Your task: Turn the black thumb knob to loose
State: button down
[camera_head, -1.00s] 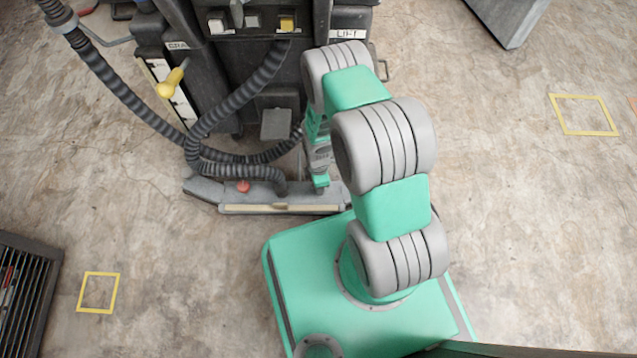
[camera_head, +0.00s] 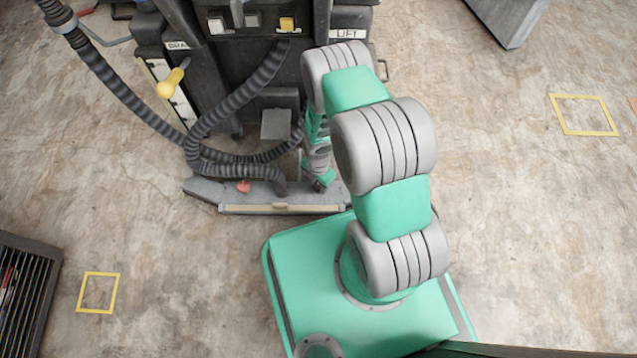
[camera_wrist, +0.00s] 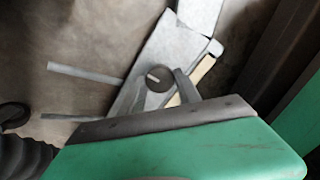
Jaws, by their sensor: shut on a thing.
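The black thumb knob (camera_wrist: 158,76) shows in the wrist view as a dark round knob with a pale mark on its top. It sits on the grey squeegee bar (camera_wrist: 165,48), which also shows in the head view (camera_head: 215,192). My gripper (camera_wrist: 160,88) is shut on the knob, with one grey finger on either side of it. In the head view my gripper (camera_head: 322,182) is low at the right end of the bar. My gripper and arm hide the knob there.
The black machine (camera_head: 255,75) stands right behind the bar. A ribbed hose (camera_head: 245,95) loops down to the bar, near a red knob (camera_head: 243,186). A yellow handle (camera_head: 172,82) is at left.

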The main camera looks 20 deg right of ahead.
aim_at(318, 186)
jog(key=shift+s, duration=0.1)
jog(key=c, duration=0.9)
grip_release()
jog(key=shift+o, duration=0.2)
notch_tip(318, 186, up, 8)
jog(key=p, duration=0.3)
jog(key=shift+f+p, duration=0.1)
jog(key=shift+p, duration=0.3)
